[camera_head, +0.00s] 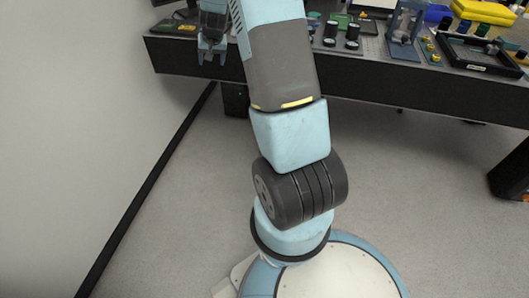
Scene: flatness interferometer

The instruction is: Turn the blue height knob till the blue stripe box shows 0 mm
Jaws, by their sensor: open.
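My gripper (211,56) is at the upper left, with its fingers pointing down over the left part of the bench's front edge. Its two fingers are apart and nothing shows between them. I cannot make out the blue height knob for certain; several small dark and yellow knobs stand at the upper right, too small to tell apart. The blue stripe box and its reading cannot be made out either. My arm hides part of the bench.
A dark-edged bench (420,88) runs across the top. On it are black cylinders (352,32), a blue-grey frame (404,24), a black tray (478,66) and a yellow case (486,12). A wall (70,120) stands at left.

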